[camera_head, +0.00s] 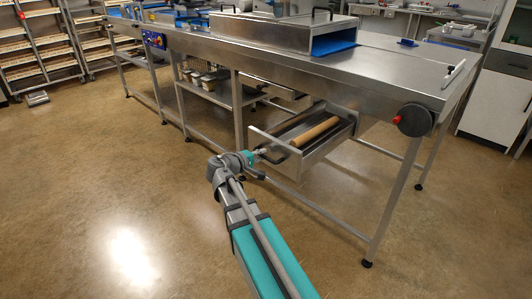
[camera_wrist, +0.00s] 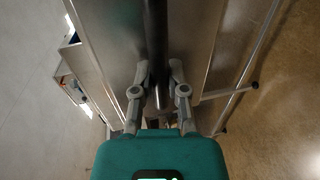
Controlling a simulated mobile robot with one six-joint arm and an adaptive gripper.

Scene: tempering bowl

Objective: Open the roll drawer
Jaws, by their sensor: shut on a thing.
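The roll drawer (camera_head: 328,146) is a steel drawer under the right part of the long steel table. It stands pulled out, and its inside is visible from above. A tan roll (camera_head: 314,131) lies in it. My gripper (camera_head: 264,152) is at the drawer's front, shut on the dark bar handle (camera_head: 276,158). In the wrist view the handle (camera_wrist: 155,45) runs between the two fingers of my gripper (camera_wrist: 160,75). The fingers hide part of the handle.
The steel table (camera_head: 240,55) carries a metal hood (camera_head: 285,32) and has a red button (camera_head: 397,120) at its right end. Table legs stand close to the drawer. The brown floor in front is clear. Shelf racks (camera_head: 35,50) stand at the far left.

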